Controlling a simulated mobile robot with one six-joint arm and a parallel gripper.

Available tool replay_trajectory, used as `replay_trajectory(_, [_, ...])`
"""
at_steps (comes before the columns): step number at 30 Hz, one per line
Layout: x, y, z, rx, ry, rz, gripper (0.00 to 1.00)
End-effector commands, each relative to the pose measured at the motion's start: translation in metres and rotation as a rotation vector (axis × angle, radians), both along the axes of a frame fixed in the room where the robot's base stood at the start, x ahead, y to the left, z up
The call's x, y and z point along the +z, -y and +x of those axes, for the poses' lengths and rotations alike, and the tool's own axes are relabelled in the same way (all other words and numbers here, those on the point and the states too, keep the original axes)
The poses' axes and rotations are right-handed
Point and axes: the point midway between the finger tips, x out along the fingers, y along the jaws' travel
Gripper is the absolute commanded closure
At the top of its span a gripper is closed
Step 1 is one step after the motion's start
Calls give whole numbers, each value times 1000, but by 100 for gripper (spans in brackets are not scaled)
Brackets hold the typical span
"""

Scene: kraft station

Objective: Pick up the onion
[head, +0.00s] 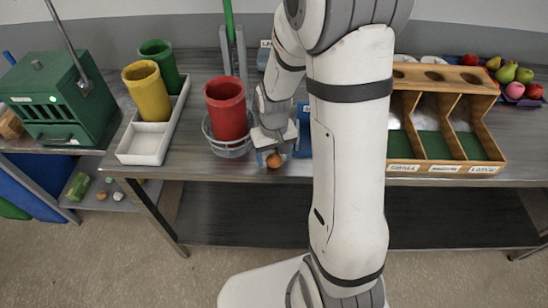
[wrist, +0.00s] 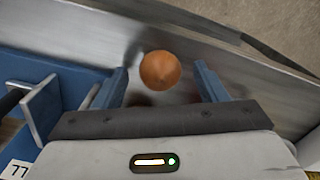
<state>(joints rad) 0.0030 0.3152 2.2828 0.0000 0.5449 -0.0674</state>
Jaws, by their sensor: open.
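The onion (head: 274,160) is a small round orange-brown thing on the steel table near its front edge, just left of my arm in the head view. In the wrist view the onion (wrist: 160,70) lies ahead of and between my two blue fingers. My gripper (wrist: 164,82) is open and points down at the table, with a gap on each side of the onion. The fingers do not touch it in the wrist view. In the head view my gripper (head: 268,155) is right above and behind the onion, and its fingertips are partly hidden.
A red cup (head: 226,108) in a wire ring stands close left of my gripper. A blue object (head: 303,130) stands close right, and shows left in the wrist view (wrist: 60,85). A wooden sorting box (head: 440,160) is farther right. The table's front edge is near the onion.

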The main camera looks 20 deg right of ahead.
Motion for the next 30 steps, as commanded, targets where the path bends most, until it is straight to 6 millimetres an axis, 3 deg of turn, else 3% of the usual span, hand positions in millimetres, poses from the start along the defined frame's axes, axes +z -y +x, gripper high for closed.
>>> replay_trajectory(9, [-5,-1,0,1,2,0,35])
replay_trajectory(26, [-5,-1,0,2,2,0,81])
replay_trajectory(30, [-5,-1,0,2,2,0,82])
